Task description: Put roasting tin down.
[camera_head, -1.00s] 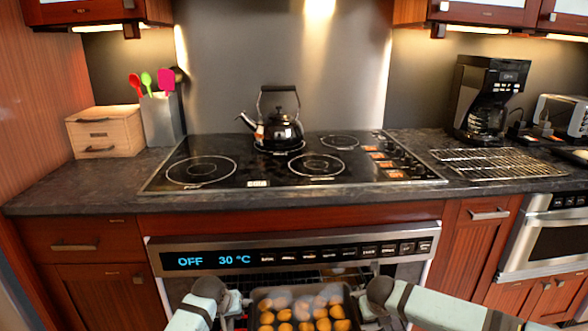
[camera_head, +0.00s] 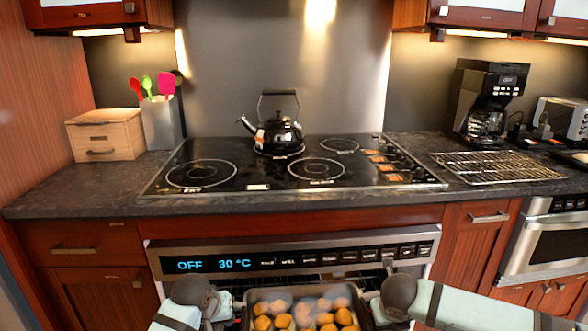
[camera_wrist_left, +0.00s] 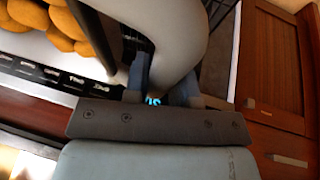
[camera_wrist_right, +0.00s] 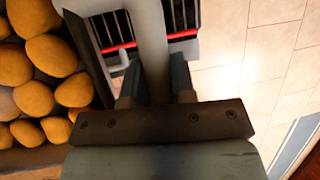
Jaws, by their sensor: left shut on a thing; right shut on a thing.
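The dark roasting tin (camera_head: 300,288), filled with browned potatoes (camera_head: 283,321), is at the bottom of the head view, in front of the oven (camera_head: 300,258). Its lower part is cut off by the frame. My left gripper (camera_head: 235,306) is at its left side and my right gripper (camera_head: 374,304) at its right. In the left wrist view the fingers (camera_wrist_left: 160,75) are shut on a pale grey handle. In the right wrist view the fingers (camera_wrist_right: 155,75) are shut on a similar handle, with potatoes beside it. Nothing is seen supporting the tin from below.
A black kettle (camera_head: 279,133) stands on the rear of the hob (camera_head: 245,178); its front burners are bare. A wire rack (camera_head: 497,167) lies on the right counter near a coffee maker (camera_head: 487,100). A wooden box (camera_head: 105,137) and utensil holder (camera_head: 160,125) stand left. The left front counter (camera_head: 75,190) is clear.

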